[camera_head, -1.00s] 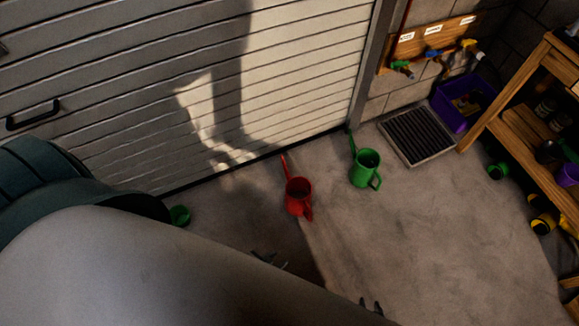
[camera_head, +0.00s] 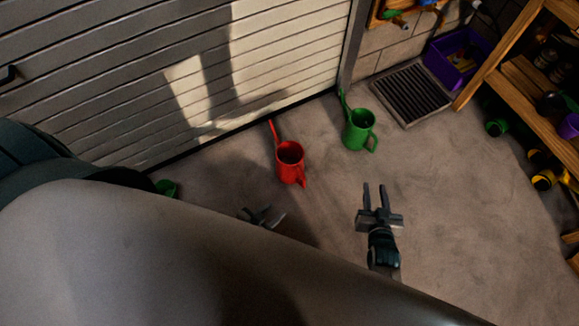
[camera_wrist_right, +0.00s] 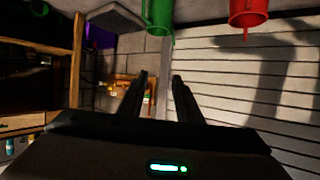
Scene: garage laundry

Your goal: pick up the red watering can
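The red watering can (camera_head: 290,160) stands on the floor near the shutter door, its spout to the upper left and its handle to the lower right. In the right wrist view it is cut off at the top edge (camera_wrist_right: 248,12). My left gripper (camera_head: 262,214) is below the can in the head view, apart from it; its fingers look spread and empty, partly hidden by my arm. My right gripper (camera_head: 374,187) is open and empty, to the lower right of the can; its two parted fingers also show in the right wrist view (camera_wrist_right: 160,85).
A green watering can (camera_head: 358,132) stands right of the red one. A green pot (camera_head: 166,188) lies by the shutter door (camera_head: 130,90). A floor grate (camera_head: 408,95), purple bin (camera_head: 452,62) and wooden shelf (camera_head: 500,70) are at the upper right.

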